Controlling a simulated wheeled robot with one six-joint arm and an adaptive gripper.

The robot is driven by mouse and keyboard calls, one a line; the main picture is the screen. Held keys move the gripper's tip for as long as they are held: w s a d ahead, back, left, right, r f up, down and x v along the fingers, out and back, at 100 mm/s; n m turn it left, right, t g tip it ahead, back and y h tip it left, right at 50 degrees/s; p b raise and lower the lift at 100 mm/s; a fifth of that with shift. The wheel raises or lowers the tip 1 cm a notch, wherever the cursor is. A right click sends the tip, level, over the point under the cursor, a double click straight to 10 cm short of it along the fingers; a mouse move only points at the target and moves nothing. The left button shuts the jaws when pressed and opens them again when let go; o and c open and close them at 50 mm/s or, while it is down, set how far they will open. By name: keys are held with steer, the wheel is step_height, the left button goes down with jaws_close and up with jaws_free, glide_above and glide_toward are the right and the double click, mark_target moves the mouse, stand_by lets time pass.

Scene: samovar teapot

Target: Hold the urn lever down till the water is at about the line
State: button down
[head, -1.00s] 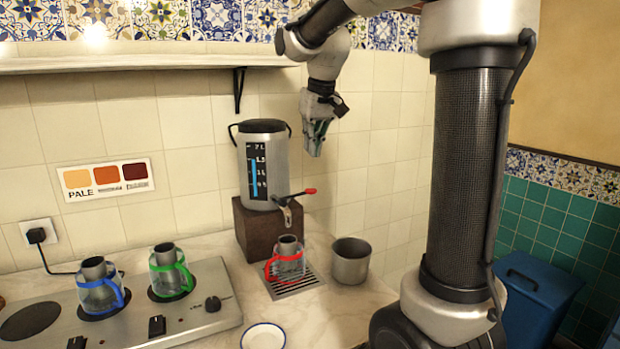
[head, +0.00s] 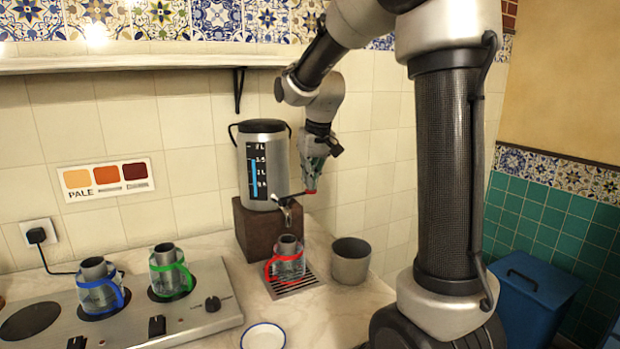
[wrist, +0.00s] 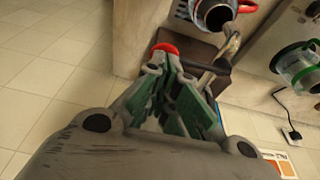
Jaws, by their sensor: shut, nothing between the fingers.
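The metal urn (head: 276,160) stands on a brown block, with a blue level bar on its dark gauge (head: 256,175). Its tap lever has a red tip (head: 309,192), which also shows in the wrist view (wrist: 165,47). My gripper (head: 312,184) is shut and empty, with its fingertips right at the red tip from above; I cannot tell whether they press it. The red-handled glass pot (head: 287,265) stands on the drip grate (head: 308,283) under the tap (head: 287,207). Its line and water level are too small to tell, and I cannot make out a stream.
A grey metal pot (head: 350,262) stands right of the grate. Blue-handled (head: 100,290) and green-handled (head: 170,272) glass pots stand on the hotplate (head: 200,318) at left. A white saucer (head: 263,337) lies in front. A colour card (head: 106,178) hangs on the wall.

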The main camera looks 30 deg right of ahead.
steer(key=shift+d+f+y, duration=0.5)
steer(key=shift+f+y, duration=0.3)
steer(key=shift+y, duration=0.1)
steer(key=shift+f+m+y, duration=0.3)
steer(key=shift+f+y, duration=0.1)
steer(key=shift+d+f, duration=0.1)
steer(key=shift+f, duration=0.5)
steer(key=shift+r, duration=0.15)
stand_by(5.9)
